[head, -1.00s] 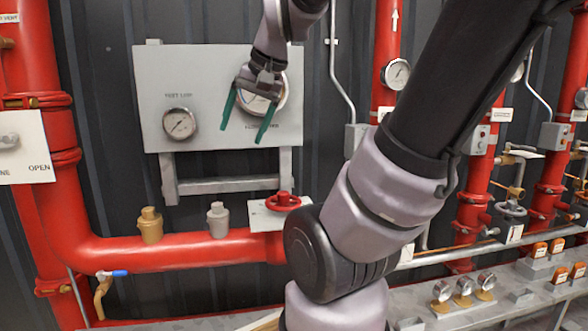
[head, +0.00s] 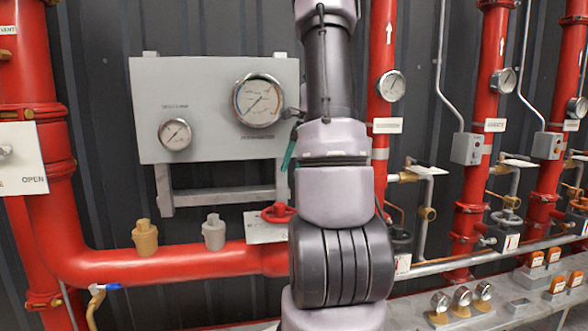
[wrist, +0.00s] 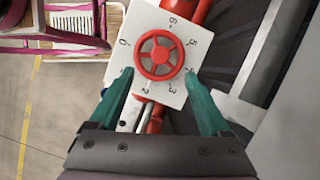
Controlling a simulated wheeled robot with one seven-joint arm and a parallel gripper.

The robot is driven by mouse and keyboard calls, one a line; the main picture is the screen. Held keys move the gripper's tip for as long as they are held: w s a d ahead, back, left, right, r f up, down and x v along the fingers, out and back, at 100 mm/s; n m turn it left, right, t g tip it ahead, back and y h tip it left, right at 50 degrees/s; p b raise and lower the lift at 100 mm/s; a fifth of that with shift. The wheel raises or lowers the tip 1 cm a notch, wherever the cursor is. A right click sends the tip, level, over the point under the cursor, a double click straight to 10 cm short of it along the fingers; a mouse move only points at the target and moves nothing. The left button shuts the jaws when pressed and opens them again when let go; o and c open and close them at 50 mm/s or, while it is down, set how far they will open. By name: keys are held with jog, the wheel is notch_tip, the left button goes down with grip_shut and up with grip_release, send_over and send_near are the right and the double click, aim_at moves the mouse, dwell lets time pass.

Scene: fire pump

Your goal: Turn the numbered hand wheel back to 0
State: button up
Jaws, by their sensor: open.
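The red hand wheel (wrist: 159,55) sits on a white square plate (wrist: 176,14) in the wrist view. The digits 0, 6, 5, 3 and 2 show around it; the left and right fingers cover part of the scale. I cannot make out a pointer on the wheel. My gripper (wrist: 161,84) is open, its two green fingers on either side of the wheel's lower part, with no clear contact. In the head view the red wheel (head: 278,212) is on the pipe, left of my arm. One green finger shows beside my arm; the rest of the gripper is hidden.
A grey panel with a large gauge (head: 258,100) and a small gauge (head: 175,134) stands above the wheel. A thick red pipe (head: 180,262) runs below. A black hand wheel (head: 399,237) is right of my arm. Several orange switches line the lower right.

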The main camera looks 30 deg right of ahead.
aim_at(281, 203)
jog(key=x, duration=0.7)
jog(key=d+x, duration=0.1)
jog(key=x, duration=0.3)
jog(key=shift+f, duration=0.3)
